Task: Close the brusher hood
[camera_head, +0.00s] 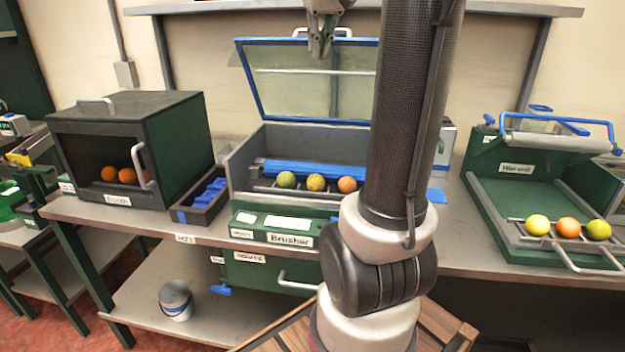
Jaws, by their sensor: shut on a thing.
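The brusher (290,241) stands on the bench in the middle, with its name on the front label. Its hood (283,92) is a clear pane in a blue frame, raised and tilted back. The hood's pale handle (344,31) is at the top edge. My gripper (320,50) is at this handle, fingers pointing down, and looks shut on it. Inside the brusher, a greenish orange (286,179), a yellow one (317,182) and an orange one (347,184) lie in a row before a blue brush (300,169). My arm hides the brusher's right side.
A dark booth (178,135) with oranges inside stands left. A tray with blue dividers (184,216) sits between booth and brusher. A green machine (484,190) with its roller cover raised and three fruits (568,227) is at right. A shelf (220,7) runs above the bench.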

